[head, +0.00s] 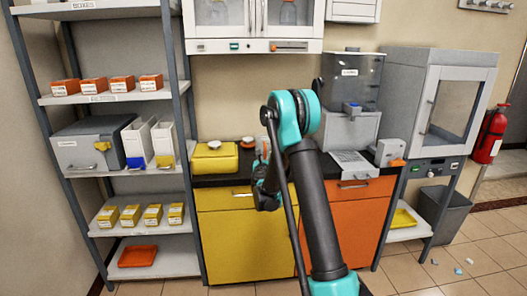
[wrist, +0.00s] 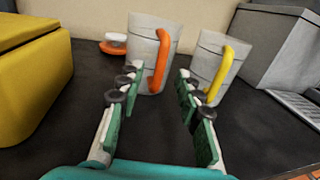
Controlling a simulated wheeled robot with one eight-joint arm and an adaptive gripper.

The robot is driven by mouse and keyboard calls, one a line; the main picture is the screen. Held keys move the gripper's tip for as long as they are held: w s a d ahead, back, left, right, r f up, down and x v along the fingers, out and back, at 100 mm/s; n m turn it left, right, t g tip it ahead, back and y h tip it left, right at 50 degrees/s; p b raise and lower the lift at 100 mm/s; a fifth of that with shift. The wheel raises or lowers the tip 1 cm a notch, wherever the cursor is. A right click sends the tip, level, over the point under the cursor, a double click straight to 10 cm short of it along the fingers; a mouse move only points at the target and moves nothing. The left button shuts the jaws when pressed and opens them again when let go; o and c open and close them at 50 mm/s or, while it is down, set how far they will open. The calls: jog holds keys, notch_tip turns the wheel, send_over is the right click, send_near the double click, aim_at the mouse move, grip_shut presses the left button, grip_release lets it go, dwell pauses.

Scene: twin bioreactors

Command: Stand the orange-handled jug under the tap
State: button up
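In the wrist view the grey orange-handled jug (wrist: 143,50) stands upright on the dark counter, its handle facing me. A similar jug with a yellow handle (wrist: 208,52) stands to its right. My gripper (wrist: 158,75) is open and empty, with green-padded fingers pointing at the jugs. The orange handle shows between the fingertips, and I cannot tell whether they touch it. In the head view my arm hides most of the jugs. The tap (head: 352,108) with a blue part is on the front of the grey dispenser (head: 350,75), above a slotted drip tray (head: 354,165).
A yellow box (wrist: 35,75) stands close on the left of my gripper. A small orange-and-white item (wrist: 115,44) lies behind. The grey dispenser base (wrist: 275,50) is at the right. A shelf rack (head: 180,130) stands left, a glass-fronted cabinet (head: 440,105) right.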

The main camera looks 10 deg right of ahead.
jog(key=w, duration=0.3)
jog(key=shift+w+d+r, duration=0.1)
jog(key=shift+w+d, duration=0.2)
jog(key=shift+w, duration=0.1)
jog(key=shift+c, duration=0.3)
grip_shut()
